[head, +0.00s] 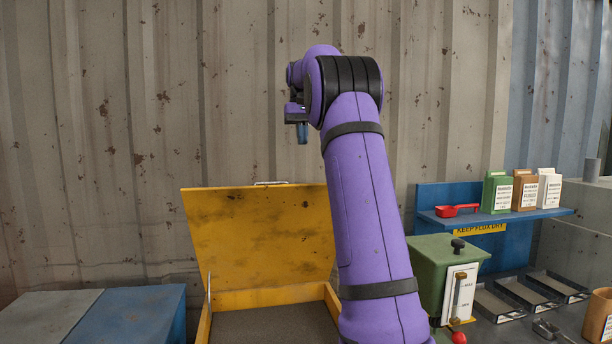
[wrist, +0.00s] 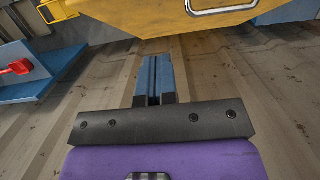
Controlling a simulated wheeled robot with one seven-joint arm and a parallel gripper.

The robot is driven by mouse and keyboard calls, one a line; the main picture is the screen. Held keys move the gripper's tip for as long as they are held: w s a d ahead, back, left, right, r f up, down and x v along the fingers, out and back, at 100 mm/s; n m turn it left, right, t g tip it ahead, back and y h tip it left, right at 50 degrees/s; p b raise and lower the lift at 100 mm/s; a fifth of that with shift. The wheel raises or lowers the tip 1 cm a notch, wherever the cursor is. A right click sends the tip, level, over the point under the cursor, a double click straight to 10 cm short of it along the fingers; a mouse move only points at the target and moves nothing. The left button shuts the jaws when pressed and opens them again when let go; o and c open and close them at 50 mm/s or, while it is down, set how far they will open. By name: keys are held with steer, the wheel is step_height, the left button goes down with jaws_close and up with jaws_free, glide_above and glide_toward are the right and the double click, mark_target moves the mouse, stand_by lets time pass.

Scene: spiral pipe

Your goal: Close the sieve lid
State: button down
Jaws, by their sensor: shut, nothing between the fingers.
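The sieve is a yellow box with a dark grey bed (head: 275,325) inside. Its yellow lid (head: 255,232) stands open, tilted up and back toward the wall, with a metal handle (head: 270,183) on its top edge. My gripper (head: 302,132) is in the air above the lid, apart from it, with its fingers pointing down. In the wrist view the blue fingers (wrist: 153,80) are together and empty. The lid (wrist: 160,15) and its handle (wrist: 222,5) show at the top of the wrist view. My arm hides the right part of the box.
A green box (head: 443,275) stands right of the sieve. A blue shelf (head: 500,214) holds a red scoop (head: 457,210) and several packets. A blue and grey box (head: 95,315) is at left. Corrugated wall (head: 100,100) stands behind; the air above the lid is clear.

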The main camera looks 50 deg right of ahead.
glide_toward(306, 188)
step_height(306, 188, down, 4)
steer(key=w+d, duration=0.3)
steer(key=shift+s+a+f, duration=0.8)
steer(key=shift+s+a, duration=0.05)
steer(key=shift+s, duration=0.2)
steer(key=shift+s+a+f, duration=0.35)
steer(key=shift+s+f, duration=0.05)
steer(key=shift+s, duration=0.05)
